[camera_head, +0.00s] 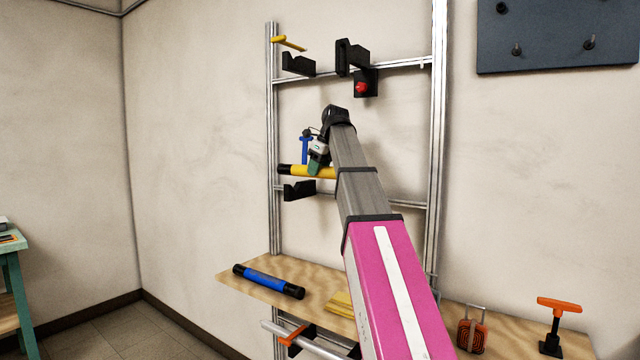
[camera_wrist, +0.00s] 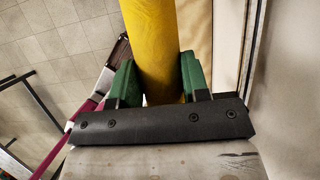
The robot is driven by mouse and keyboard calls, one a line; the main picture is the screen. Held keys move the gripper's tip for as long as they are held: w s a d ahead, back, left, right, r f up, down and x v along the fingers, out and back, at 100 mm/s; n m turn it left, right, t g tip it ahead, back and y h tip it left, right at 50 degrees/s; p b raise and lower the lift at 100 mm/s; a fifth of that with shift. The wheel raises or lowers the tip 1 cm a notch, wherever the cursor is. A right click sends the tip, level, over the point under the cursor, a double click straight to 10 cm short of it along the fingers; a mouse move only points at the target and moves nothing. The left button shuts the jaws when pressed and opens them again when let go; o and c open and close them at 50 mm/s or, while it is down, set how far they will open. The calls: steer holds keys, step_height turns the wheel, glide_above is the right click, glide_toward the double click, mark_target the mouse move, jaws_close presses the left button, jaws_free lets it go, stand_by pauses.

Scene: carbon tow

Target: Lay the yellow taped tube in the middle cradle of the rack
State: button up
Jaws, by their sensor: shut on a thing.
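The yellow taped tube (camera_head: 323,171) has a black left end and lies roughly level in the head view. My gripper (camera_head: 318,164) is shut on it with green fingers; my arm hides the tube's right part. In the wrist view the yellow tube (camera_wrist: 155,50) runs between the green fingers (camera_wrist: 156,85). The rack (camera_head: 273,120) has two upright metal posts with crossbars. Its middle cradle (camera_head: 298,190), a black notched block, shows just below the tube's left part. A narrow gap seems to show between them, though the depth is unclear. Any matching right cradle is hidden behind my arm.
An upper black cradle (camera_head: 298,65) and a bracket with a red knob (camera_head: 361,87) sit above. A blue tool (camera_head: 305,148) shows near my gripper. A blue tube (camera_head: 268,281) and yellow cloth (camera_head: 340,303) lie on the wooden bench (camera_head: 240,285). An orange-handled tool (camera_head: 557,308) stands right.

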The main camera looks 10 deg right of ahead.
steer(key=shift+s+d+f, duration=0.1)
steer(key=shift+d+f, duration=0.25)
steer(key=shift+d, duration=0.05)
steer(key=shift+f, duration=1.85)
steer(key=shift+f, duration=0.1)
steer(key=o, duration=1)
steer(key=shift+f, duration=0.1)
steer(key=v, duration=1.2)
steer(key=shift+r, duration=0.2)
steer(key=shift+a, duration=0.1)
